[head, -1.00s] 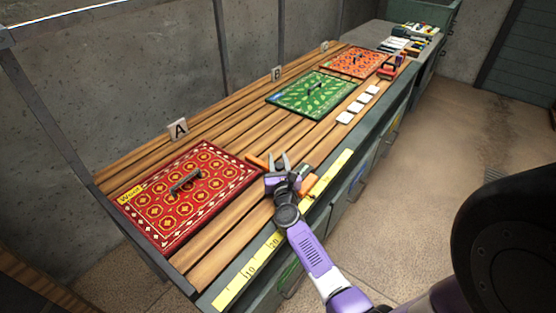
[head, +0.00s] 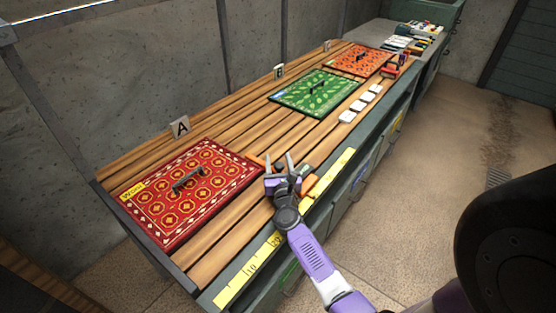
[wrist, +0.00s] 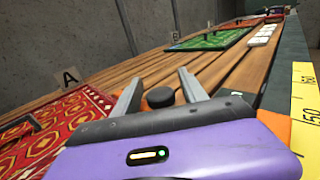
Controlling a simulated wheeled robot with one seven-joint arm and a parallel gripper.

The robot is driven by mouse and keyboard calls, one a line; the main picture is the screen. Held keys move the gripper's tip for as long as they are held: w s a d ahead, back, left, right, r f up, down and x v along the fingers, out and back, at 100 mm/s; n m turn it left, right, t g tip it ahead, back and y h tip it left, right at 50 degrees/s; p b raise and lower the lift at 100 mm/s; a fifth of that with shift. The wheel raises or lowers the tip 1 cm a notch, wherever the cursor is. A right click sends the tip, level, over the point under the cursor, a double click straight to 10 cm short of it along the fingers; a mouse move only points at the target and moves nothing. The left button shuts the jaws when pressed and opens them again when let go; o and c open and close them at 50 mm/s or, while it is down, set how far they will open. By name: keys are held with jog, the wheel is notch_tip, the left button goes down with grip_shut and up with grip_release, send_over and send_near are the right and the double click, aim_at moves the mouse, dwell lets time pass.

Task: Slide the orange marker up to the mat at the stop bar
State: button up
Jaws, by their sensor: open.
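The orange marker (head: 309,186) shows to the right of my gripper, beside the yellow scale; its orange also shows in the wrist view (wrist: 276,124). Another orange piece shows left of my gripper, near the red mat's right corner; my gripper hides whether they join. My gripper (head: 279,160) is open, its two fingers apart over the slats. In the wrist view a dark round knob (wrist: 160,97) stands between the fingers (wrist: 160,88), with gaps on both sides. The red mat (head: 215,165) with a dark handle lies left of my gripper, near the dark bar (head: 140,240) at the bench's left end.
The yellow scale (head: 262,255) runs along the bench's front edge. A green mat (head: 300,84) and an orange mat (head: 370,56) lie farther along. White tiles (head: 357,105) lie near the front. Bare slats lie between the red and green mats.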

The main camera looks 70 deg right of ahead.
aim_at(280, 169)
jog(key=v, duration=0.7)
jog(key=shift+s+a+b, duration=0.1)
jog(key=shift+b, duration=0.25)
